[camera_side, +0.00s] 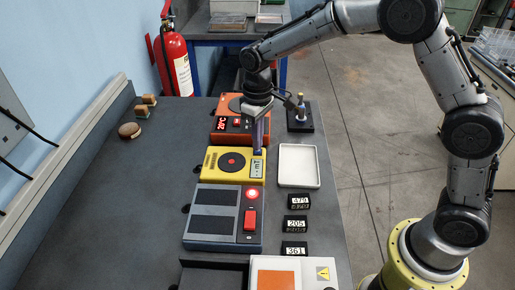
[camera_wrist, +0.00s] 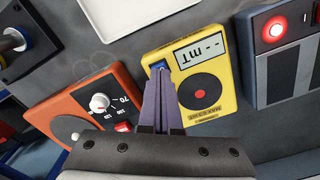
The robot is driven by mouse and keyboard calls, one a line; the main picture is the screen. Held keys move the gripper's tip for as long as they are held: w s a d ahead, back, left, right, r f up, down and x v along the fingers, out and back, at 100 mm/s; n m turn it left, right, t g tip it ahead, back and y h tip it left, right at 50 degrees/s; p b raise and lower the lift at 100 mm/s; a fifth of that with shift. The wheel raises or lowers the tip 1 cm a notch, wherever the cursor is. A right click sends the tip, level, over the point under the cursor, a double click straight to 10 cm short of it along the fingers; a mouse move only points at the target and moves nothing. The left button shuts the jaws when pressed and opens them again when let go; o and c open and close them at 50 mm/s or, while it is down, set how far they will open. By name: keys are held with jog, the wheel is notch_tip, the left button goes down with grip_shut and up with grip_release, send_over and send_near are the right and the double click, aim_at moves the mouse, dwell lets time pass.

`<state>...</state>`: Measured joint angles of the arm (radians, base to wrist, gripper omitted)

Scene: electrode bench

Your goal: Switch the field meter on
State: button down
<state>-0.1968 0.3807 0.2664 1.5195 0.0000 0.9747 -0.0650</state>
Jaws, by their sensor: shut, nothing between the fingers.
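The field meter is the yellow box (camera_side: 222,163) with a round dark dial, in the middle of the bench in the side view; it also shows in the wrist view (camera_wrist: 222,108). Its pale display (camera_wrist: 199,50) reads dashes and "mT". A small blue switch (camera_wrist: 161,67) sits by the display's end, partly hidden by my fingers. My gripper (camera_side: 258,151) points down at the meter's far right corner. In the wrist view its shut, empty fingertips (camera_wrist: 160,78) lie right at the blue switch; I cannot tell whether they touch it.
An orange device (camera_side: 226,136) with a lit display and white knob stands behind the meter. A grey box (camera_side: 221,226) with a glowing red lamp and red switch stands in front. A white tray (camera_side: 313,184), several black number blocks (camera_side: 298,201) and a black stand (camera_side: 308,121) are to the right.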

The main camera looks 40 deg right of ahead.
jog(key=shift+f, duration=0.4)
jog(key=shift+r, duration=3.05)
jog(key=s+d+r+m+t, duration=0.1)
jog(key=s+d+r+t, duration=0.4)
jog(key=s+r, duration=0.8)
jog(key=s+d+f+m, duration=0.1)
jog(key=s+d+f, duration=0.1)
jog(key=s, duration=0.6)
jog(key=s+d+f+m, duration=0.1)
jog(key=s+d+f, duration=0.1)
jog(key=s, duration=0.5)
jog(key=shift+s+f+t, duration=0.3)
jog(key=shift+s+f, duration=0.05)
jog(key=shift+f, duration=0.3)
